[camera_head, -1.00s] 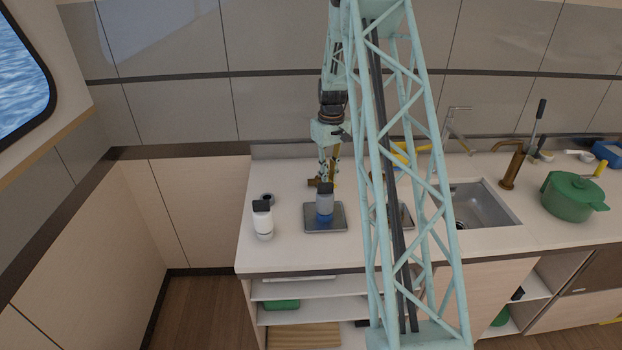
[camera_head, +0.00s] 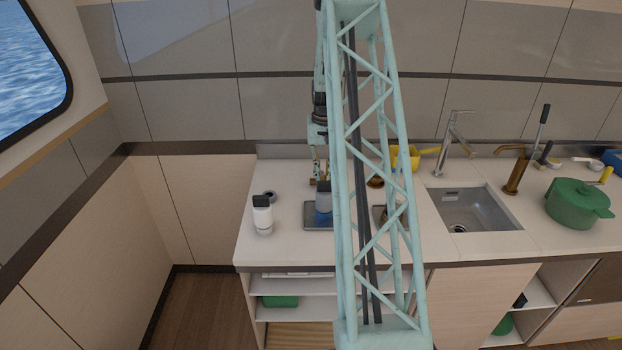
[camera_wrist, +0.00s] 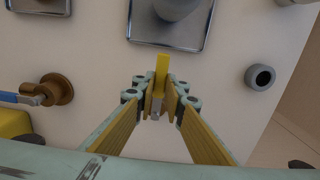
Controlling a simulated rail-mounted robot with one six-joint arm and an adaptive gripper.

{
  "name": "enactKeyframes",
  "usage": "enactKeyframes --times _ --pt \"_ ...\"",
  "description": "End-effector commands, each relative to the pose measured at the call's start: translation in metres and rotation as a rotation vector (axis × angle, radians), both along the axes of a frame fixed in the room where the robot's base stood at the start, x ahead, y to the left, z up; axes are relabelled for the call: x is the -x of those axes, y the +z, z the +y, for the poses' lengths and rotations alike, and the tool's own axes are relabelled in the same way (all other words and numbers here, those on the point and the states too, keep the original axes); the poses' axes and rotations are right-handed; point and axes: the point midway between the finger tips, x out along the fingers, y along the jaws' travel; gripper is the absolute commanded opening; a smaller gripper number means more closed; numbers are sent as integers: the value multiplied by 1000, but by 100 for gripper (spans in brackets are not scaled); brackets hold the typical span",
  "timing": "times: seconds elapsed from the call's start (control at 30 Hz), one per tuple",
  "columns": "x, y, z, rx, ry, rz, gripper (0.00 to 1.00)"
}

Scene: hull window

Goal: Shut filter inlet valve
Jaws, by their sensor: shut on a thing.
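A yellow lever (camera_wrist: 162,66) stands between the fingertips of my gripper (camera_wrist: 158,88) in the wrist view. The fingers are shut on it, and they hide its lower part. Any valve body under the lever is hidden in the wrist view. In the head view my gripper (camera_head: 320,172) is low over the back of the counter, beside a small brass valve (camera_head: 323,186) that is partly covered. A second brass valve (camera_wrist: 58,90) with a blue lever (camera_wrist: 18,98) stands to the left in the wrist view, apart from my gripper. The pictures carry no valve labels.
A metal tray (camera_head: 312,228) with a blue-grey container (camera_head: 323,202) is in front of my gripper. My lattice column hides mid-counter. The sink (camera_head: 478,212) and green pot (camera_head: 577,203) are right.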

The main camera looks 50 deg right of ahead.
Motion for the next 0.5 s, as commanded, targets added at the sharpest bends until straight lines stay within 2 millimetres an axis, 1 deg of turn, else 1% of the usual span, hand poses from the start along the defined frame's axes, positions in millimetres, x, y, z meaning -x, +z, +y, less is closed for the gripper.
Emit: enactKeyframes --times 0.03,0.2,0.5 --pt "4 0 -3 0 -14 0 0" --pt "9 0 -8 0 -44 0 0" --pt "10 0 -9 -1 -50 -1 0"
